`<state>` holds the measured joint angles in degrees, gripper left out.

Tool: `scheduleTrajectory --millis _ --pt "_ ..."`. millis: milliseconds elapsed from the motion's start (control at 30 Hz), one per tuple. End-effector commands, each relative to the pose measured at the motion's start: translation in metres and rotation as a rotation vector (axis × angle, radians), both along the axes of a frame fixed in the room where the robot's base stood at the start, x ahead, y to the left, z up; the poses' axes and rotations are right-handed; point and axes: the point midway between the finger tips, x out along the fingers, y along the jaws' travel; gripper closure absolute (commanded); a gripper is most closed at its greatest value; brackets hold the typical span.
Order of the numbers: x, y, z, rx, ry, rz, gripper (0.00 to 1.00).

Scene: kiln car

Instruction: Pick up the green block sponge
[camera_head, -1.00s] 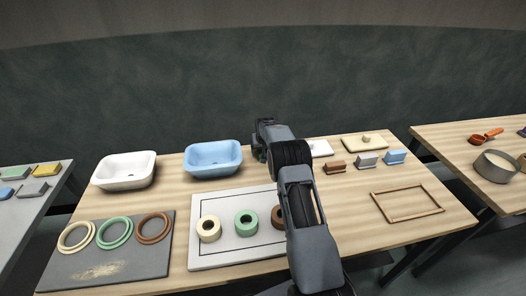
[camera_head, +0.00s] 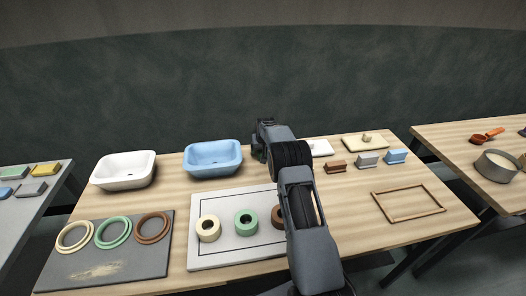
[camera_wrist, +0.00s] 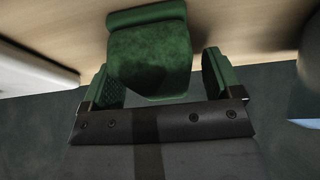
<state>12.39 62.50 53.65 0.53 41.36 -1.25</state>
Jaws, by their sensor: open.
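The green block sponge (camera_wrist: 150,55) fills the upper middle of the wrist view. It has a wider strip along its far edge and rests by the wooden table surface. My gripper (camera_wrist: 158,82) is open, with one green-padded finger on each side of the sponge's near part. A gap shows between the sponge and the right finger; the left finger is very close to it, and I cannot tell whether they touch.
In the head view, brown (camera_head: 335,167), grey (camera_head: 367,161) and blue (camera_head: 395,157) blocks stand right of my arm. A blue basin (camera_head: 213,160) and a white basin (camera_head: 123,171) stand left. A wooden frame (camera_head: 408,217) lies front right. A pale object (camera_wrist: 35,68) shows left in the wrist view.

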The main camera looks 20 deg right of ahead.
Motion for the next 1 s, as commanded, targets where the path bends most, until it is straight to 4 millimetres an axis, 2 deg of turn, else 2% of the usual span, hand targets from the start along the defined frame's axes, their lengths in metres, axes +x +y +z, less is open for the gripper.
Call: scheduleTrajectory --millis 67,633,1000 --pt "0.0001 0.0000 0.0001 0.000 0.000 0.000 0.15" --pt "0.0000 0.0000 -0.0001 0.000 0.000 0.000 0.69" --pt "0.0001 0.0000 0.0044 0.000 0.000 0.000 0.69"
